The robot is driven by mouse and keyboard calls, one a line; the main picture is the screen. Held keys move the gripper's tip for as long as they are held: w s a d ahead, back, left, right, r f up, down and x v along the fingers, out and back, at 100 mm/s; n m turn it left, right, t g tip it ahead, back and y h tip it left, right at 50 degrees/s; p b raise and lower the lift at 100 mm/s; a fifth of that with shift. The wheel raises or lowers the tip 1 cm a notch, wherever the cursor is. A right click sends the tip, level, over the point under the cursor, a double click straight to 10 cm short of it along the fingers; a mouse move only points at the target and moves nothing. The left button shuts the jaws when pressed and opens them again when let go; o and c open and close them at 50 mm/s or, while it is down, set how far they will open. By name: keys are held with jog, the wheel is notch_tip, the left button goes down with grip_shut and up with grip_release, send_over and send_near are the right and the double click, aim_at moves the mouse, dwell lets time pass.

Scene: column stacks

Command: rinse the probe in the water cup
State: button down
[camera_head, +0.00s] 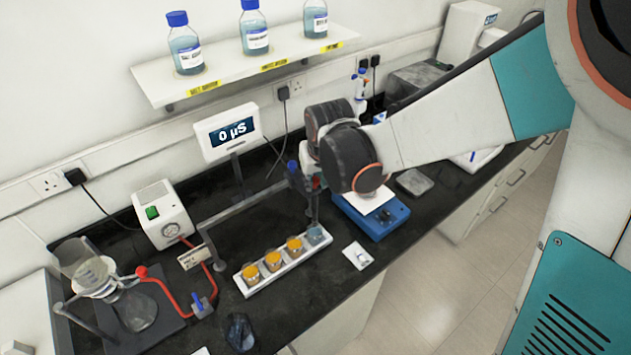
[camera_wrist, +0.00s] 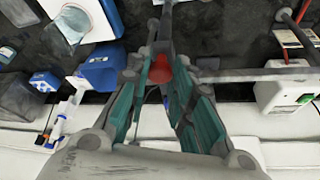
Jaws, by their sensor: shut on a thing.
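A white rack (camera_head: 268,279) on the black bench holds several cups. Three hold orange liquid; the water cup (camera_head: 318,236) at its right end looks bluish. My gripper (camera_head: 311,198) is above that end of the rack, pointing down, its fingers closed together. In the wrist view my gripper (camera_wrist: 166,45) has teal fingers converging on a slim thing with a red part (camera_wrist: 160,70), seemingly the probe. The arm and fingers hide most of it. I cannot tell whether its tip is in the water. The meter display (camera_head: 233,133) reads 0 µS.
A horizontal bar stand (camera_head: 233,207) runs behind the rack. A blue device (camera_head: 371,216) with a white top is right of the rack. A glass flask (camera_head: 135,308) and red hose stand left. A shelf (camera_head: 243,68) with bottles hangs above.

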jog(key=shift+w+r, duration=0.2)
jog(key=c, duration=1.4)
grip_release()
jog(key=shift+s, duration=0.15)
jog(key=shift+o, duration=0.2)
jog(key=shift+f, duration=0.1)
